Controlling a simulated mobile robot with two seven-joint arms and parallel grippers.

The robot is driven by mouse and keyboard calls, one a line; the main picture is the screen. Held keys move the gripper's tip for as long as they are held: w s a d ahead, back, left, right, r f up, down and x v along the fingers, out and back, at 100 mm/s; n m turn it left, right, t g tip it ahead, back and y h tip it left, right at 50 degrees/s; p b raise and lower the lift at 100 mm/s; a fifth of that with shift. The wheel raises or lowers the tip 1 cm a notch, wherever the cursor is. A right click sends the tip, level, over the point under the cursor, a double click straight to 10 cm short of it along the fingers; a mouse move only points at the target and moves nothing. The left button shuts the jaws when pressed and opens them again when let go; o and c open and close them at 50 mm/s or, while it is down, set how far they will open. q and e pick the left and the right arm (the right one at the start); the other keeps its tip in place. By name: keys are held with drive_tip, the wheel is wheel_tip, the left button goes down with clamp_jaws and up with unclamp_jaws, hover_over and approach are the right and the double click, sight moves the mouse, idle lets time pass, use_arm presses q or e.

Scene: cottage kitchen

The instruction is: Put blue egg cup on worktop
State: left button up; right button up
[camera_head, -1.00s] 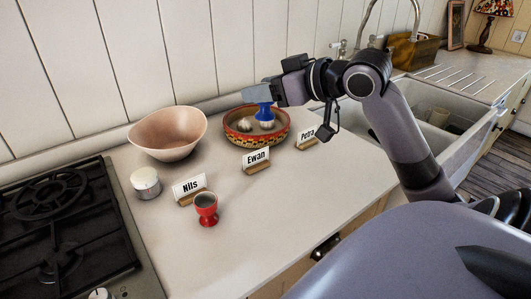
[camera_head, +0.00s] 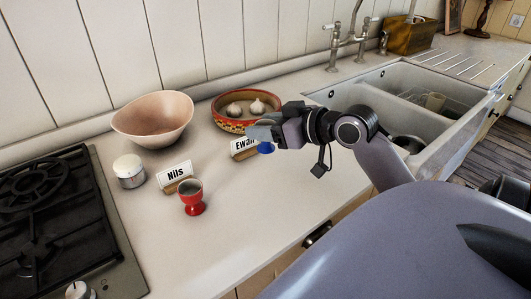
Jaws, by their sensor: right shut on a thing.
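The blue egg cup (camera_head: 266,148) shows only in part, under the fingertips of my right gripper (camera_head: 262,134). My right gripper is shut on it, in front of the "Ewan" name card (camera_head: 240,147), which it partly covers. The pale worktop (camera_head: 240,215) runs below. I cannot tell whether the cup touches the worktop. My left gripper is not in view.
A red egg cup (camera_head: 192,198) stands before the "Nils" card (camera_head: 175,174), with a white-lidded jar (camera_head: 129,171) to its left. A pink bowl (camera_head: 153,117) and a patterned bowl (camera_head: 232,122) with garlic stand behind. The hob (camera_head: 60,230) is left, the sink (camera_head: 425,105) right.

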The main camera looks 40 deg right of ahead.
sight(266, 151)
wheel_tip(266, 151, down, 7)
drive_tip(key=shift+r+b, duration=0.2)
drive_tip(key=shift+b, duration=0.1)
drive_tip(key=shift+s+a+f+b, duration=0.15)
drive_tip(key=shift+f+b, duration=0.2)
drive_tip(key=shift+f, duration=0.35)
drive_tip(key=o, duration=1)
drive_tip(key=shift+f, duration=0.2)
drive_tip(key=shift+o, duration=0.2)
drive_tip(key=shift+r+p, duration=0.3)
drive_tip(key=shift+r, duration=0.2)
drive_tip(key=shift+s, duration=0.15)
drive_tip(key=v, duration=1.1)
drive_tip(key=shift+s+r+b, duration=0.2)
drive_tip(key=shift+r+b, duration=0.2)
drive_tip(key=shift+r, duration=0.15)
